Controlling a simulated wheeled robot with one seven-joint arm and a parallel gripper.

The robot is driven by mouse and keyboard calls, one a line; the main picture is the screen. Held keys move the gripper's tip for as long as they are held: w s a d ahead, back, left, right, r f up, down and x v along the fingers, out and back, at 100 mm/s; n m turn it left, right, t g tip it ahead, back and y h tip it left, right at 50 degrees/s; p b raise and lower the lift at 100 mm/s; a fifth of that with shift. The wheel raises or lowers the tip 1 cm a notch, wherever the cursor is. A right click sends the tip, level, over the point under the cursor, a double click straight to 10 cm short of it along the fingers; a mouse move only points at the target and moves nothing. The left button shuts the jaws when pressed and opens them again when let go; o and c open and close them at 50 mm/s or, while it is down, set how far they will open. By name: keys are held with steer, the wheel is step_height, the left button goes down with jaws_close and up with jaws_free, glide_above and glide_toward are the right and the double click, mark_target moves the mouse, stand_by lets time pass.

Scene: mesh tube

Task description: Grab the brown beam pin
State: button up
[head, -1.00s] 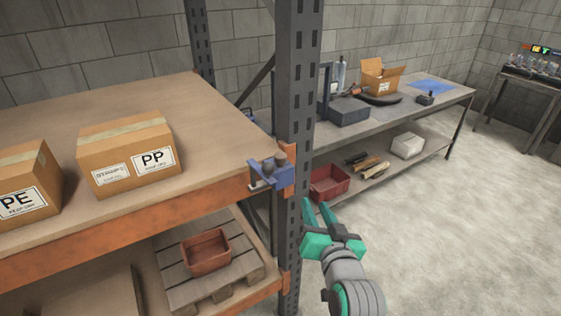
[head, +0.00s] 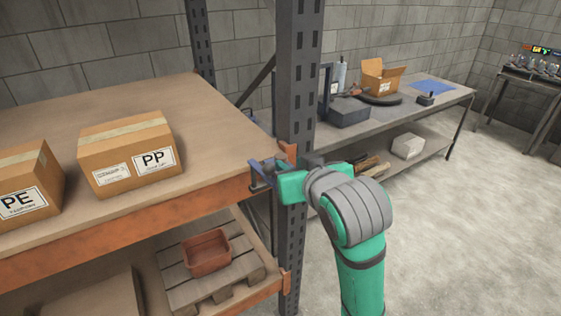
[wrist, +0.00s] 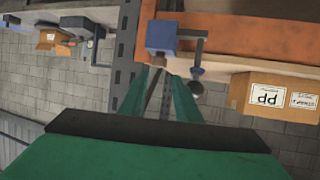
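A small brown piece, which looks like the beam pin (wrist: 158,60), shows below the blue holder (wrist: 162,36) in the wrist view. My gripper (wrist: 161,72) is open, its two green fingers either side of that piece's line, with tips close to it; I cannot tell whether they touch.
The grey rack post (head: 298,90) stands right behind the gripper. The orange shelf beam (head: 150,212) runs left from it. A PP box (head: 128,152) and a PE box (head: 28,185) stand on the shelf. A workbench (head: 425,112) is behind; open floor lies to the right.

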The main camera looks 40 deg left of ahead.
mark_target(282, 157)
steer(key=shift+x, duration=4)
steer(key=shift+w+d, duration=0.1)
steer(key=c, duration=0.7)
